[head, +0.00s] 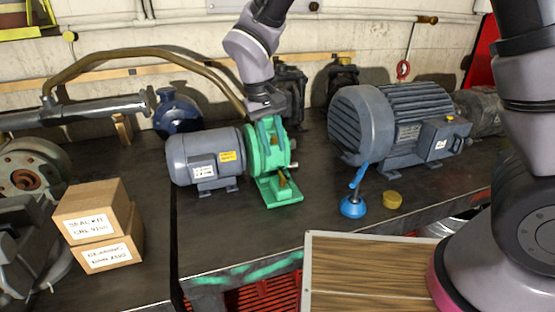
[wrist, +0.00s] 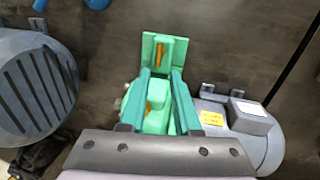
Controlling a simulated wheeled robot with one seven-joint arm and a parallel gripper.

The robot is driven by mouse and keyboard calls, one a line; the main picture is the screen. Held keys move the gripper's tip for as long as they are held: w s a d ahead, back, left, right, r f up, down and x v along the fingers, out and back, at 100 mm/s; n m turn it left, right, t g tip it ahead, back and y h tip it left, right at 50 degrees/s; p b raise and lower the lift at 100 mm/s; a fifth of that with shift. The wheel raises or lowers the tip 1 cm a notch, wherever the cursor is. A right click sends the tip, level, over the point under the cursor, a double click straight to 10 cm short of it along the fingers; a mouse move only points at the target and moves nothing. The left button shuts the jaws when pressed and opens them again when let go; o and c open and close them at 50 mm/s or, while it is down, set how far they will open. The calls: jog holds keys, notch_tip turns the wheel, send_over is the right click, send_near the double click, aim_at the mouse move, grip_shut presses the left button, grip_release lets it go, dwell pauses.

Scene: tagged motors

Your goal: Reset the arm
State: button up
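My gripper (head: 267,121) points down right above the green pump (head: 283,189) on the workbench, its tips at the top of the pump housing. In the wrist view, the two teal fingers of my gripper (wrist: 160,73) stand apart, with the green pump (wrist: 168,47) below and between them. I see nothing clearly clamped, and I cannot tell whether the fingers touch the pump. My arm reaches down from the top of the head view.
A grey tagged motor (head: 203,158) adjoins the pump on the left. A large ribbed motor (head: 385,125) stands to the right, with a blue-based tool (head: 353,207) and a yellow cap (head: 392,200) before it. Stacked labelled boxes (head: 98,225) sit at left. Pipes and valves line the back.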

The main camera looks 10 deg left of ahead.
jog(key=shift+a+r, duration=0.15)
jog(key=shift+r, duration=0.7)
jog(key=w+d+r+m+t+y, duration=0.1)
jog(key=w+d+r+m+y, duration=0.1)
jog(key=d+r, duration=0.6)
jog(key=w+d+r+m+y, duration=0.1)
jog(key=w+d+r+m, duration=0.15)
jog(key=d+r, duration=0.6)
jog(key=s+d+r+m+t, duration=0.2)
jog(key=s+d+r, duration=0.1)
jog(key=d, duration=0.5)
jog(key=s+d+r+m+t+y, duration=0.1)
jog(key=s+d+r+m+t, duration=0.2)
jog(key=d, duration=0.6)
jog(key=shift+s, duration=1.25)
